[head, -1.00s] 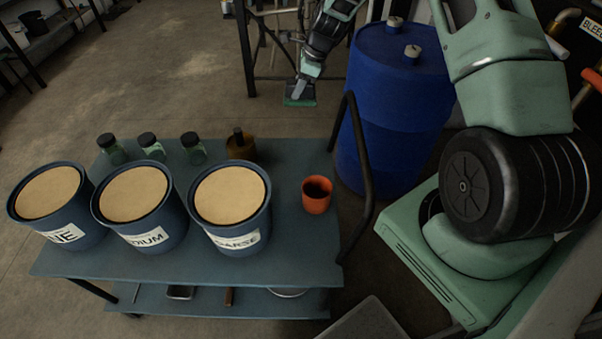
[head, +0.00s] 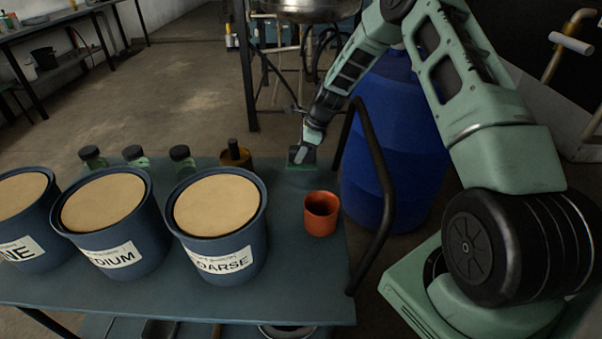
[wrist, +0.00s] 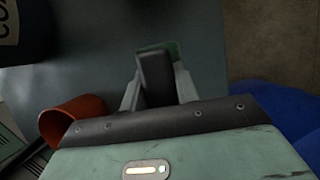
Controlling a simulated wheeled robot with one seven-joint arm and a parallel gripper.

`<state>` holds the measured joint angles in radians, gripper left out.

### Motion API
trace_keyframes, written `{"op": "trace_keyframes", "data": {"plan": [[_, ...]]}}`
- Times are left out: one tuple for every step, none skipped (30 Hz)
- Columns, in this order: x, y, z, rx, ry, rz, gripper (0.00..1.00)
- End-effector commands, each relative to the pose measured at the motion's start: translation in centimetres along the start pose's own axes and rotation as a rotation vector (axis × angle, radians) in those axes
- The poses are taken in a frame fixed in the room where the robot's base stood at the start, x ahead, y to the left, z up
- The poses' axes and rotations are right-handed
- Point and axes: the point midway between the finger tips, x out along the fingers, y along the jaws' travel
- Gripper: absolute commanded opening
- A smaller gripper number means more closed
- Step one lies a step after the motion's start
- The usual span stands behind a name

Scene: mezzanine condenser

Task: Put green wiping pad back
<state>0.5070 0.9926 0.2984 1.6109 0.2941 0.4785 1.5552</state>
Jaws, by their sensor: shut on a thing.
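My gripper (head: 304,150) is over the far right part of the cart top (head: 318,265), behind the orange cup. It is shut on the green wiping pad (head: 296,162), a small dark green piece at the fingertips. In the wrist view, a green edge of the pad (wrist: 173,48) shows past the fingers, and the fingers hide most of it. The pad is close to the cart top; I cannot tell whether it touches.
An orange cup (head: 321,214) stands near the gripper. Labelled buckets, including the coarse one (head: 216,222), stand to the left. Several green jars (head: 182,160) and a brown bottle (head: 235,155) line the far edge. A black handle (head: 378,185) and blue drum (head: 405,150) are at right.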

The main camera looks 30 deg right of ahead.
Motion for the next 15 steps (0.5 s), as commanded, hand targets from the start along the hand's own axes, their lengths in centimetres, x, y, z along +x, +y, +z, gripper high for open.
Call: {"op": "trace_keyframes", "data": {"plan": [[0.8,0.0,-0.3,0.001,-0.001,0.001,0.09],[1.2,0.0,-0.4,0.0,-0.001,0.0,0.09],[1.5,0.0,-0.6,-0.001,-0.001,0.0,0.09],[1.7,0.0,-0.7,-0.001,-0.001,0.001,0.09],[1.9,0.0,-0.7,0.0,-0.001,0.001,0.09],[2.1,0.0,-0.8,0.0,-0.001,0.001,0.09],[2.3,0.0,-0.9,0.0,-0.001,0.0,0.09],[2.5,0.0,-1.0,0.0,-0.001,0.0,0.09],[3.0,0.0,-1.2,0.0,-0.001,0.0,0.09],[3.4,0.1,-1.4,0.0,-0.001,0.001,0.09],[3.8,0.1,-1.5,0.0,0.0,0.001,0.09],[4.3,0.0,-1.8,0.0,-0.001,0.001,0.09],[4.7,0.1,-1.9,0.001,-0.001,0.002,0.09],[5.1,0.0,-2.0,0.001,-0.001,0.001,0.09],[5.3,0.0,-2.2,0.0,-0.001,0.0,0.09]]}}
